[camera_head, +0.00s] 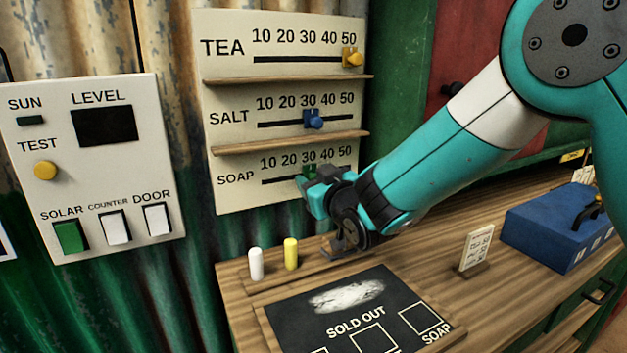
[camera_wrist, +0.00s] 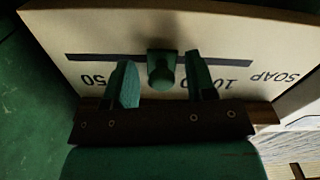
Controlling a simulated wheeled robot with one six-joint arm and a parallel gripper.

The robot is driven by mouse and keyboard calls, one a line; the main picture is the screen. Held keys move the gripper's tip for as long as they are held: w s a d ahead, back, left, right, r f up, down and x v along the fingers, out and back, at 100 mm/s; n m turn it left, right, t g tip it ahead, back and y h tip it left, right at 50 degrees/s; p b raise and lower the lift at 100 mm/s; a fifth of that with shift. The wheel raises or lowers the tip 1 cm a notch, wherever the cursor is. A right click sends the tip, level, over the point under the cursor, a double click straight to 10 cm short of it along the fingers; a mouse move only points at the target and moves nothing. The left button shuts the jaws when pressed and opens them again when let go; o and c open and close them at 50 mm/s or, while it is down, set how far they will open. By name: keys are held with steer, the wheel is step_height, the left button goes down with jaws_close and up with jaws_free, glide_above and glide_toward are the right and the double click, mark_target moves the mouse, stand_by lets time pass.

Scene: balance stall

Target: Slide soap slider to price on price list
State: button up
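The soap slider is a green knob (camera_head: 309,169) on the lowest slot of the white price board (camera_head: 230,190), at about the 30 mark. The knob shows in the wrist view (camera_wrist: 161,69), where the board appears upside down. My gripper (camera_head: 318,192) is at the board, just below and in front of the soap slot. In the wrist view its two teal fingers (camera_wrist: 161,82) are open, one on each side of the knob, with gaps visible. A finger hides some soap numbers. The price list (camera_head: 477,248) is a small card standing on the counter; its writing is too small to read.
The yellow tea knob (camera_head: 352,58) is near 50 and the blue salt knob (camera_head: 313,119) near 30. Ledges (camera_head: 290,143) separate the slots. White chalk (camera_head: 256,264), yellow chalk (camera_head: 291,254), a sold-out board (camera_head: 290,318) and a blue box (camera_head: 560,225) are on the counter.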

steer(key=b+v, duration=0.5)
steer(key=v, duration=1.2)
steer(key=shift+s+b, duration=0.25)
steer(key=shift+b, duration=0.1)
steer(key=shift+r, duration=0.1)
steer(key=shift+d, duration=0.1)
